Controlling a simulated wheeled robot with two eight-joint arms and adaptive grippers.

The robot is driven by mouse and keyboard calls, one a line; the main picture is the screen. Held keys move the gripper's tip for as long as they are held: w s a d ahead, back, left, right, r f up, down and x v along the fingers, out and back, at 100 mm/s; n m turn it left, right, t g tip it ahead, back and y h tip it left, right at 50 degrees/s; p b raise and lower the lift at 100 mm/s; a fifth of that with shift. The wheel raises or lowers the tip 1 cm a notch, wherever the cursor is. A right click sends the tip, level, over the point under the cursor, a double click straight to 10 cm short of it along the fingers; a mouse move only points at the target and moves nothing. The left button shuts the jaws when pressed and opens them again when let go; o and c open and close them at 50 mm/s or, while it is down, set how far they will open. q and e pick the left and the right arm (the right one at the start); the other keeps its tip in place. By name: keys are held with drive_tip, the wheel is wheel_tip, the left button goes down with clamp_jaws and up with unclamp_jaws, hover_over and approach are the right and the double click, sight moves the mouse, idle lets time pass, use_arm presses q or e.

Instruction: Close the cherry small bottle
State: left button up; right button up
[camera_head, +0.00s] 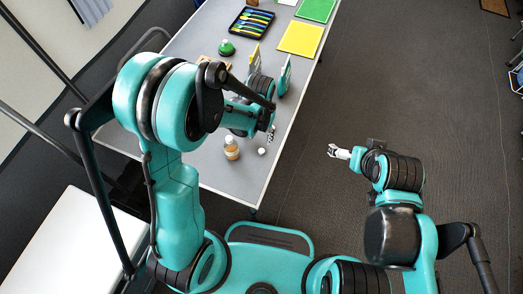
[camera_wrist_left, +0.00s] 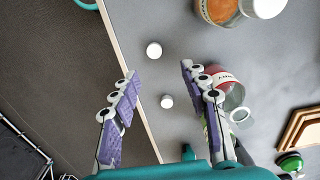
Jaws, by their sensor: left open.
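A small bottle with red contents, apparently the cherry small bottle (camera_wrist_left: 232,88), shows in the left wrist view, partly hidden behind the right-hand finger. I cannot tell whether it touches that finger. Two loose white caps, an upper one (camera_wrist_left: 153,50) and a lower one (camera_wrist_left: 167,101), lie on the table between and just beyond the fingers. My left gripper (camera_wrist_left: 158,76) is open with nothing held. In the head view its fingers (camera_head: 270,133) are mostly hidden by my arm. My right gripper (camera_head: 336,151) is out over the floor; its jaw gap is unclear.
An orange-brown bottle (camera_head: 231,149) stands near the table's front end, with a white cap (camera_head: 261,151) beside it. A green-topped object (camera_head: 226,48), a cutlery tray (camera_head: 251,22) and a yellow board (camera_head: 300,38) are farther back. The table (camera_head: 205,171) has its edge close by.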

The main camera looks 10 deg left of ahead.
sight(261, 151)
use_arm(q)
drive_tip(key=shift+f+b, duration=0.55)
drive_tip(key=shift+f, duration=0.8)
drive_tip(key=shift+r, duration=0.1)
drive_tip(key=shift+s, duration=0.1)
drive_tip(key=f+b, duration=0.1)
drive_tip(key=f, duration=0.2)
drive_tip(key=s+f+b, duration=0.1)
drive_tip(key=shift+d+f+b, duration=0.3)
drive_tip(key=shift+f, duration=0.4)
drive_tip(key=shift+r, duration=0.1)
